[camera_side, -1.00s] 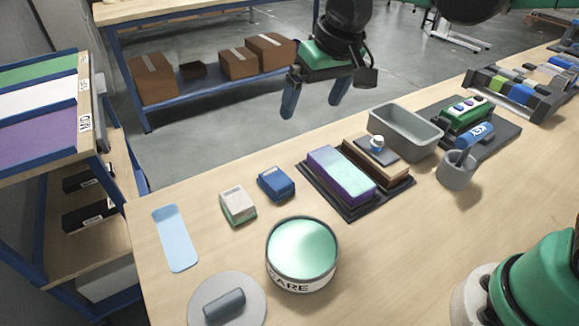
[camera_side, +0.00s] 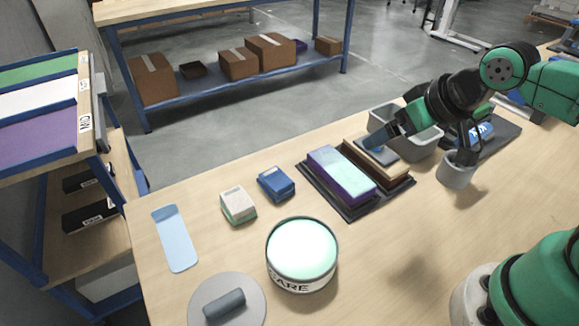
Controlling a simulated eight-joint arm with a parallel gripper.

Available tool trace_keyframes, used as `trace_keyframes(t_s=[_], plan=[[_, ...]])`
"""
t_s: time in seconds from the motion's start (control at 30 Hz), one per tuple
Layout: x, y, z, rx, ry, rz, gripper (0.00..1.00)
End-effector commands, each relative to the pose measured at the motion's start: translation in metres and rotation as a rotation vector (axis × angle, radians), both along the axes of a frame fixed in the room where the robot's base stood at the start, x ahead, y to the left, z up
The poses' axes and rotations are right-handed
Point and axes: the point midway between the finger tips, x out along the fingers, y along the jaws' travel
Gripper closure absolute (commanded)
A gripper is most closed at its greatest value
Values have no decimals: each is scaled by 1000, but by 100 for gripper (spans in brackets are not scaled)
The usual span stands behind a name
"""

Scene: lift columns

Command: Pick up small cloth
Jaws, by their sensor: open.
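No thing is plainly a folded cloth. The grey pad is flat and small. A pale blue flat strip (camera_side: 175,240) with a rounded end lies on the table at the far left, well away from my gripper. I cannot tell which of these is the small cloth.
A purple and pale green block (camera_side: 342,175) is beside the wooden-sided tray. A grey bin (camera_side: 421,140) and a grey cup (camera_side: 457,171) stand close to the right.

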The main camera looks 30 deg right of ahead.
Motion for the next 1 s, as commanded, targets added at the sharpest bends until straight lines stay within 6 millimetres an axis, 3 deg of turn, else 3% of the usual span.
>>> trace_keyframes(t_s=[0.7, 0.87, 1.0], plan=[[2, 2, 1, 2, 6, 2, 0], [18, 14, 13, 25, 59, 13, 0], [46, 39, 23, 53, 153, 24, 0]])
